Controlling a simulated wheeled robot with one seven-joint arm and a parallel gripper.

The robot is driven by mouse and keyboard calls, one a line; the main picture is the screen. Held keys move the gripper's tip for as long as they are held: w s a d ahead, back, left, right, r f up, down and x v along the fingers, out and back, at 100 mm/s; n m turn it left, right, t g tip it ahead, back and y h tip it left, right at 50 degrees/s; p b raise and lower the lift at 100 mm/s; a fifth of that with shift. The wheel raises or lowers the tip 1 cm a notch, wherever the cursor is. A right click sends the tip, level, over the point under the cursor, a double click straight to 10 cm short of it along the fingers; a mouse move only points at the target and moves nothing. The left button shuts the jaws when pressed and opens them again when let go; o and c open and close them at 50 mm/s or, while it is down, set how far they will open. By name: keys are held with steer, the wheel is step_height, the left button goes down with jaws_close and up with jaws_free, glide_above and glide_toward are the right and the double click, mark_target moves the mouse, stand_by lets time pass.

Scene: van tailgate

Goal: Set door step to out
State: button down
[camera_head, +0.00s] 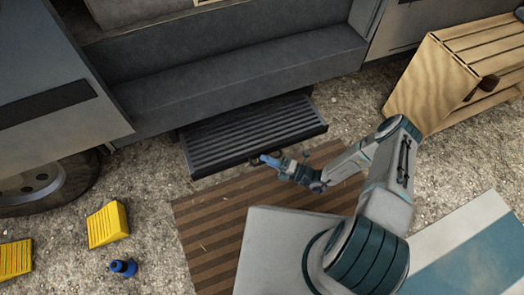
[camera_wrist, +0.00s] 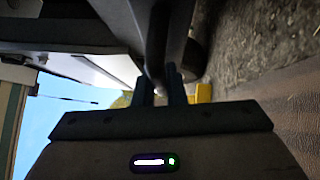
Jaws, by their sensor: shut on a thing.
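The door step (camera_head: 250,128) is a dark ribbed tread below the van's grey sill. In the head view it stands out from under the sill, over the gravel and close to the striped mat. My gripper (camera_head: 268,160) is at the middle of the step's front edge. In the wrist view my gripper (camera_wrist: 161,86) is shut on a dark bar (camera_wrist: 156,45) that runs between its fingers, apparently a handle on the step's front. The exact grip is partly hidden by the fingers.
A wooden crate (camera_head: 430,82) stands at the right. Two yellow chocks (camera_head: 107,224) (camera_head: 15,258) and a blue bottle (camera_head: 123,268) are on the gravel at left, near the van's wheel (camera_head: 38,182). A striped mat (camera_head: 205,235) lies in front of the step.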

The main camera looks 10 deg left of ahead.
steer(key=shift+s+d+r, duration=0.2)
steer(key=shift+s+d, duration=0.1)
steer(key=shift+s, duration=0.45)
steer(key=shift+d, duration=0.1)
steer(key=c, duration=1.8)
jaws_free()
steer(key=shift+o, duration=0.2)
steer(key=shift+f, duration=0.1)
steer(key=p+v, duration=0.2)
steer(key=v, duration=1.1)
steer(key=shift+d, duration=0.35)
